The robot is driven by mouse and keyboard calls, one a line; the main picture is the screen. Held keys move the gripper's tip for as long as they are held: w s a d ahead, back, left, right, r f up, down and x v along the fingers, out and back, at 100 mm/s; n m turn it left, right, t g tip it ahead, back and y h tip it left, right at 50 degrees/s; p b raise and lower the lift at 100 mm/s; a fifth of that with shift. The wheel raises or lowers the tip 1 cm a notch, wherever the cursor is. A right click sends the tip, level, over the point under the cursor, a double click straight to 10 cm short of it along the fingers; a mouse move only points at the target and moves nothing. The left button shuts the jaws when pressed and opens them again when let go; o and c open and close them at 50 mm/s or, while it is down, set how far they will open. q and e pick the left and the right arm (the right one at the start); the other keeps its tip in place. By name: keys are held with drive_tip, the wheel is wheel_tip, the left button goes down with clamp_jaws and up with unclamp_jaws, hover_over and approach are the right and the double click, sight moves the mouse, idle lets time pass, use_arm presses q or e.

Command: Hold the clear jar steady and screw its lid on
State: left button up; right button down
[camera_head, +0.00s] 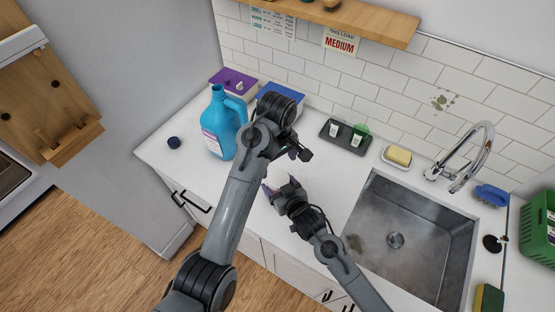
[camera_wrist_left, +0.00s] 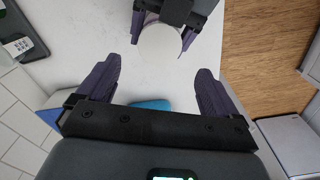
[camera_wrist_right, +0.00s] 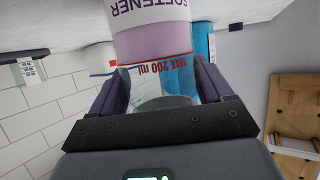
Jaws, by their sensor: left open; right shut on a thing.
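The clear jar (camera_wrist_right: 150,42) stands on the counter, upside down in the right wrist view, with a softener label, pinkish contents and a red 200 ml mark. My right gripper (camera_head: 277,187) is shut on the jar's upper part; its fingers also show around it in the left wrist view. A pale round disc (camera_wrist_left: 160,43), which looks like the lid, covers the jar's top there; I cannot tell how it is seated. My left gripper (camera_wrist_left: 152,88) is open and empty above, with the disc beyond its fingertips. In the head view its arm hides part of the counter.
A blue bottle (camera_head: 219,130) stands left of the jar, with a dark blue cap (camera_head: 174,142) on the counter. Purple (camera_head: 232,82) and blue (camera_head: 282,98) boxes stand behind. A dark tray (camera_head: 345,135), soap dish (camera_head: 398,158) and sink (camera_head: 410,235) lie to the right.

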sight(278, 178)
use_arm(q)
drive_tip(key=shift+f, duration=4)
drive_tip(key=shift+c, duration=0.2)
drive_tip(key=c, duration=1.1)
drive_tip(key=shift+o, duration=0.2)
drive_tip(key=m, duration=0.9)
drive_tip(key=shift+m, duration=0.4)
